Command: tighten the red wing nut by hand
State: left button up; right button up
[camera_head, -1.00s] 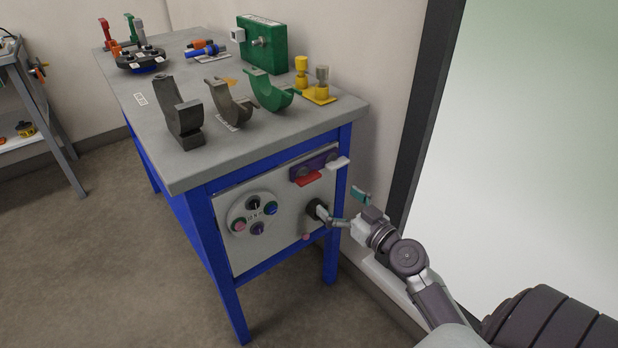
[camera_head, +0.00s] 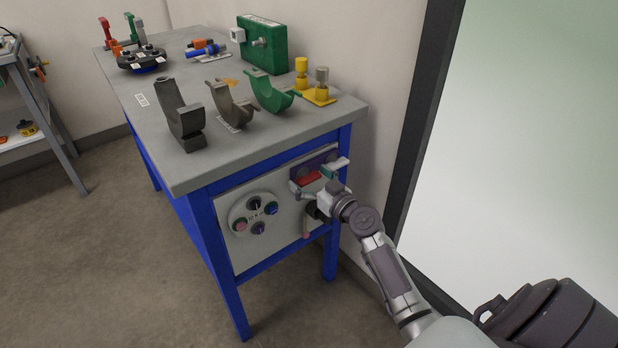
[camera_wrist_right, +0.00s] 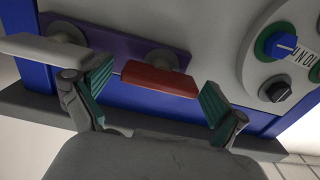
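The red wing nut (camera_head: 309,179) is a flat red bar on a purple plate (camera_head: 326,157) at the upper right of the cart's front panel. It also shows in the right wrist view (camera_wrist_right: 160,79), with its long side lying across. My right gripper (camera_head: 312,182) is open in front of it. In the right wrist view, its teal-padded fingers (camera_wrist_right: 154,94) stand one on each side of the red bar, with gaps and no visible contact. My left gripper is in neither view.
A white bar (camera_wrist_right: 45,50) on the same plate lies close to one right finger. Clamp shells and a green box (camera_head: 263,48) stand on the tabletop.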

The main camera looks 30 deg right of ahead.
jog(key=c, duration=1)
